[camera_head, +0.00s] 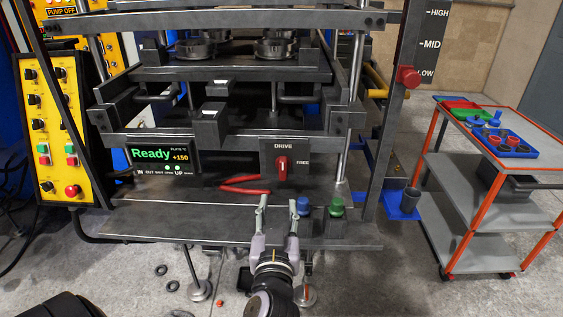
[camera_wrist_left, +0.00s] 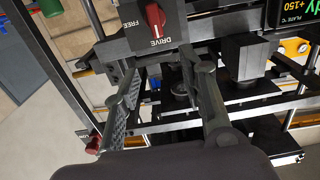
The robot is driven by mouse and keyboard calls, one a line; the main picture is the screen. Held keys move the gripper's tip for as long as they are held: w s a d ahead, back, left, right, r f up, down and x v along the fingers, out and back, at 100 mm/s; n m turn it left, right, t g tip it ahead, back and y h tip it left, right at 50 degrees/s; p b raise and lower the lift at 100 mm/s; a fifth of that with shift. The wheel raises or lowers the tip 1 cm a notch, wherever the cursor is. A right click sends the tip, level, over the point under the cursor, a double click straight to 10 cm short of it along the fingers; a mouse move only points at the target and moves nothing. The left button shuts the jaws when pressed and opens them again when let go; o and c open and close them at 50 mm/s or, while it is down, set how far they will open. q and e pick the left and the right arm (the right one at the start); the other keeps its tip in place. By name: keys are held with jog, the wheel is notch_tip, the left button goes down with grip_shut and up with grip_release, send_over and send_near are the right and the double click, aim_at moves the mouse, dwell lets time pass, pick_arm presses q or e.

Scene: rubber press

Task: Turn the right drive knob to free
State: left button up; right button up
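The drive knob (camera_head: 282,168) is red and sits on a dark panel (camera_head: 268,152) marked DRIVE, with FREE to the right of the knob. Its handle stands about upright, toward DRIVE and not toward FREE. In the left wrist view the knob (camera_wrist_left: 155,17) and its panel appear upside down at the top. My left gripper (camera_head: 277,207) is in front of the press, below and apart from the knob. Its two fingers are spread with nothing between them, and they also show open in the left wrist view (camera_wrist_left: 160,68). My right gripper is not in view.
Red-handled pliers (camera_head: 245,186) lie on the press ledge left of the knob. A blue button (camera_head: 303,205) and a green button (camera_head: 337,206) stand just right of my left gripper. The display (camera_head: 163,158) reads Ready, +150. A cart (camera_head: 480,170) stands right.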

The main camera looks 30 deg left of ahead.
aim_at(283, 164)
pick_arm(q)
jog(key=p+x, duration=0.1)
jog(key=x, duration=0.4)
jog(key=p+x, duration=0.2)
jog(key=x, duration=0.3)
jog(key=p+x, duration=0.2)
jog(key=x, duration=0.4)
jog(key=shift+w+d, duration=0.15)
jog(key=shift+d, duration=0.1)
jog(key=shift+w+a+f, duration=0.1)
jog(key=shift+w+a, duration=0.2)
jog(key=shift+w, duration=0.1)
jog(key=shift+c, duration=0.5)
grip_shut()
